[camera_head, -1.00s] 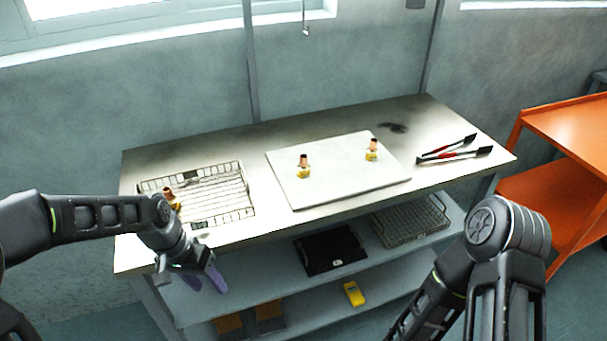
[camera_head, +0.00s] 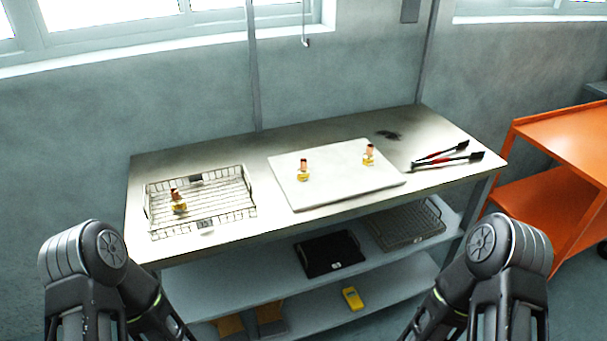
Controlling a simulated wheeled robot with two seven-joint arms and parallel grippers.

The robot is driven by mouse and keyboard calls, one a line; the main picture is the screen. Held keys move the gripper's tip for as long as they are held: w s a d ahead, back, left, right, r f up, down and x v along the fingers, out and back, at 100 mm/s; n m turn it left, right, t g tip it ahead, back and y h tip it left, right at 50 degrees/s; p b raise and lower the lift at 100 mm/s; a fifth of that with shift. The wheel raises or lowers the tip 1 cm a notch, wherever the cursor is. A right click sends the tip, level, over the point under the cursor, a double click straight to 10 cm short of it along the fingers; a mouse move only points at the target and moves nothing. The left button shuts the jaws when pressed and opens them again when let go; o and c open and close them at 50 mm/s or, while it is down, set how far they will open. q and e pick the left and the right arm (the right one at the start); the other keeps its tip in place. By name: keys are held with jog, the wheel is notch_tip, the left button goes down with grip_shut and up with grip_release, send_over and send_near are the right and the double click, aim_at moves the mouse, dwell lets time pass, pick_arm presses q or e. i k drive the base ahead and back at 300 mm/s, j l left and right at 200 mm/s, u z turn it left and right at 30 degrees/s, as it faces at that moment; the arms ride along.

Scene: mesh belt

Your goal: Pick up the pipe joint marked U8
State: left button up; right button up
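A third pipe joint (camera_head: 178,201) is in the wire basket (camera_head: 252,207) at the table's left end. The markings on the yellow tags are too small to read, so I cannot tell which is U8. My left arm is bent at the lower left and my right arm at the lower right. Neither gripper shows in the frame.
The board (camera_head: 335,190) lies mid-table (camera_head: 270,226). Tongs-like tools with red parts (camera_head: 445,157) lie at the right end near a dark stain. A lower shelf holds a black tray (camera_head: 330,253) and another wire basket (camera_head: 405,225). An orange cart (camera_head: 560,135) stands at the right.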

aim_at(302, 176)
jog(key=i+j, duration=0.1)
jog(key=j, duration=0.3)
jog(key=i+j, duration=0.15)
jog(key=j, duration=0.25)
jog(key=i+j, duration=0.1)
jog(key=j, duration=0.3)
jog(key=i+j, duration=0.1)
jog(key=j, duration=0.3)
jog(key=z, duration=2.2)
